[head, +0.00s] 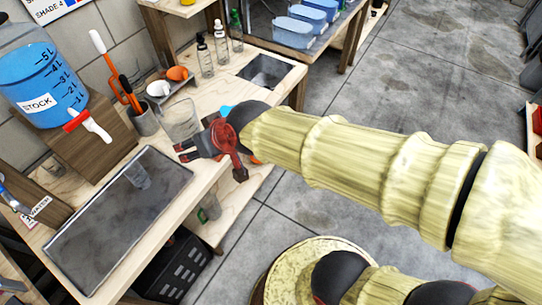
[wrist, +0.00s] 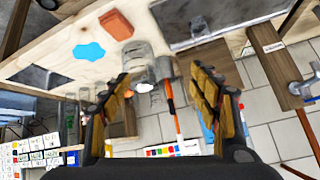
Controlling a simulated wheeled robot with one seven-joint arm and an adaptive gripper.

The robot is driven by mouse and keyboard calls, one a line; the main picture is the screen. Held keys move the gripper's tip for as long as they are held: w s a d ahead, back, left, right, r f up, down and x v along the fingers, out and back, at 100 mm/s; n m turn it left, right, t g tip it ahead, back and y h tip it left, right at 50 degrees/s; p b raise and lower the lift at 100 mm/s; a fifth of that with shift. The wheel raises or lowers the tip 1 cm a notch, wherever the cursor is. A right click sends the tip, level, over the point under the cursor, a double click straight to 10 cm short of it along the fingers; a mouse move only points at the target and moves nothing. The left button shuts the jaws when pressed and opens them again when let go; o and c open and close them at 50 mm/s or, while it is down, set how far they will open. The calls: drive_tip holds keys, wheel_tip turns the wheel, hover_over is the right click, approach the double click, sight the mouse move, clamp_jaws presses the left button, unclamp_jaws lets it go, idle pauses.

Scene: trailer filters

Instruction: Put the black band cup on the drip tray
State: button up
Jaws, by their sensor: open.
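My gripper (head: 211,158) is open over the bench, just right of a clear cup (head: 178,121). In the wrist view my gripper (wrist: 161,78) has its fingers wide apart with nothing held; a clear cup (wrist: 136,52) shows beyond the left fingertip. I cannot make out a black band on it. The drip tray (head: 85,245) is a dark panel with a metal rim at the bench front; it is also at the top of the wrist view (wrist: 225,14). A faint cup-like shape (head: 138,176) shows on the tray, perhaps a reflection.
A blue stock tank (head: 45,80) with a red-and-white tap (head: 88,124) stands behind the tray. A grey holder (head: 145,122) with orange tools, a white cup (head: 158,89) and an orange cup (head: 177,73) are behind the clear cup. An orange block (wrist: 116,25) and a blue patch (wrist: 90,52) lie nearby.

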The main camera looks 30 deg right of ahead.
drive_tip(key=s+d+r+m+g+h, duration=0.2)
drive_tip(key=s+d+h, duration=0.1)
drive_tip(key=s+d, duration=1.1)
drive_tip(key=shift+d, duration=0.25)
drive_tip(key=shift+r, duration=0.1)
